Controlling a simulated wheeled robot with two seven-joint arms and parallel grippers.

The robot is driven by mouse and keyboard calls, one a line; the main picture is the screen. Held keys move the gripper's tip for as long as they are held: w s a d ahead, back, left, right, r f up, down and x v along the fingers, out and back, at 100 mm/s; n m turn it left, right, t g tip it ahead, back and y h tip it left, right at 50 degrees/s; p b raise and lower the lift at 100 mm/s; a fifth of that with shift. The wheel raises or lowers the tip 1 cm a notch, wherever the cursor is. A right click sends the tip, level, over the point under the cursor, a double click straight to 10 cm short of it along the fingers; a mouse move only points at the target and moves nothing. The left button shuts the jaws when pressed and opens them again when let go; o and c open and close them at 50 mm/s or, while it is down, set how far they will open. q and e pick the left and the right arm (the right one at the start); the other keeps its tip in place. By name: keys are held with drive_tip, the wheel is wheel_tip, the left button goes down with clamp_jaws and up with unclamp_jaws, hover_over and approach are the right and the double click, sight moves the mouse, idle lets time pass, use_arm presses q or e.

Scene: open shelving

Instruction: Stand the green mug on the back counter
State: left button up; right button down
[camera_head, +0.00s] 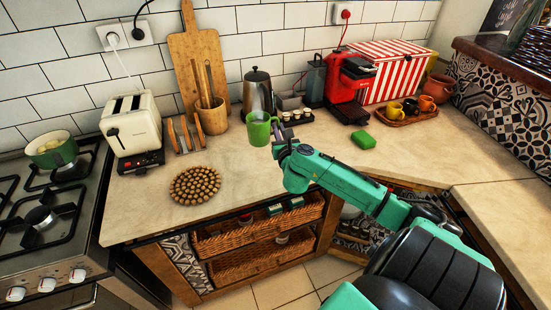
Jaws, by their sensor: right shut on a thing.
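The green mug (258,131) is upright in front of the metal kettle, over the wooden back counter (228,172). My right gripper (274,134) reaches in from the lower right and is shut on the mug at its right side. I cannot tell whether the mug's base touches the counter or is a little above it. My left gripper is not in view.
A round trivet (195,186) lies front left, by the toaster (131,125). A utensil pot (211,116), kettle (258,91) and small cup tray (296,117) stand behind. A green sponge (363,139) and red coffee machine (350,86) are right. Counter in front is clear.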

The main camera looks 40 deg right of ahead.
wheel_tip(320, 180, down, 11)
drive_tip(key=shift+r+b, duration=0.2)
drive_tip(key=shift+b, duration=1)
drive_tip(key=shift+a, duration=0.1)
drive_tip(key=c, duration=1.3)
unclamp_jaws()
drive_tip(key=shift+f, duration=0.15)
drive_tip(key=shift+c, duration=0.2)
drive_tip(key=o, duration=0.4)
drive_tip(key=shift+s, duration=0.1)
drive_tip(key=v, duration=1.2)
drive_tip(key=shift+r, duration=0.3)
